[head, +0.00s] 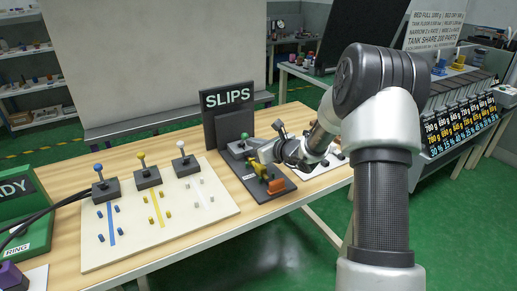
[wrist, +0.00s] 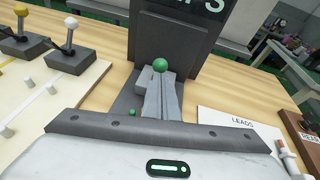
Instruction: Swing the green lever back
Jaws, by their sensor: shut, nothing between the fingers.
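The green lever shows its round green knob (head: 244,136) in front of the black SLIPS sign in the head view. In the wrist view the knob (wrist: 160,65) appears right at the fingertips, and its stem and most of its base are hidden behind the fingers. My gripper (head: 259,153) is at the lever, just right of and in front of it in the head view. Its grey fingers (wrist: 160,88) are together with nothing held. I cannot tell whether they touch the lever.
The SLIPS sign (head: 229,110) stands close behind the lever. Blue (head: 98,168), yellow (head: 141,156) and white (head: 181,146) levers stand to the left by a pale peg board (head: 160,226). An orange block (head: 276,186) lies in front on the dark mat.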

